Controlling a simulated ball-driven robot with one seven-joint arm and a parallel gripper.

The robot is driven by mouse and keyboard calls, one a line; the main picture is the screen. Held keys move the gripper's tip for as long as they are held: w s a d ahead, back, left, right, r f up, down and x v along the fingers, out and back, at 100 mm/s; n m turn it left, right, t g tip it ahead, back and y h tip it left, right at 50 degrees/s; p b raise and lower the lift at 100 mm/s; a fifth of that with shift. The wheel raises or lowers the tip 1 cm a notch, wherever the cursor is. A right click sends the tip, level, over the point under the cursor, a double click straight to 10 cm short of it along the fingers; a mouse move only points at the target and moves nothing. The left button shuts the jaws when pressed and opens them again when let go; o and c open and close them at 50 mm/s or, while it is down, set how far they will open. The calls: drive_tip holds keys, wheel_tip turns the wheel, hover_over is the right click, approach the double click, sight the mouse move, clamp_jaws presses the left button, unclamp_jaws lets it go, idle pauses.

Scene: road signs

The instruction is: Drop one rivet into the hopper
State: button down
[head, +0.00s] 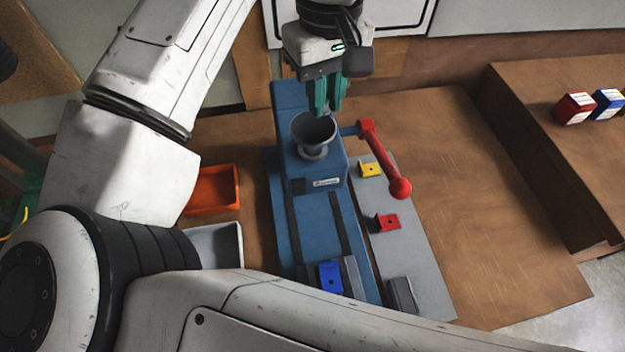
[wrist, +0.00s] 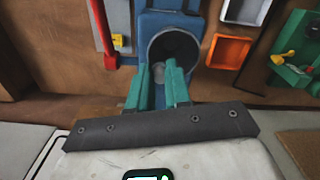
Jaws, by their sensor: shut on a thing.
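The grey funnel-shaped hopper (head: 303,128) stands on top of the blue press (head: 296,172). In the wrist view the hopper's round mouth (wrist: 179,42) shows just beyond my fingertips. My gripper (head: 328,106) points down with its teal fingers over the back edge of the hopper's mouth. My gripper also shows in the wrist view (wrist: 158,78), its fingers close together. A small pale grey piece, which I take for the rivet (wrist: 158,72), shows between the fingertips. Its shape is too small to make out, and it is hidden in the head view.
A red lever (head: 384,160) sticks out right of the press. An orange tray (head: 216,190) and a grey tray (head: 218,243) stand left of it.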

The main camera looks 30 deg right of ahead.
drive_tip(key=shift+f+b, duration=1.05)
drive_tip(key=shift+f, duration=0.05)
drive_tip(key=c, duration=1)
unclamp_jaws()
drive_tip(key=shift+r, duration=0.1)
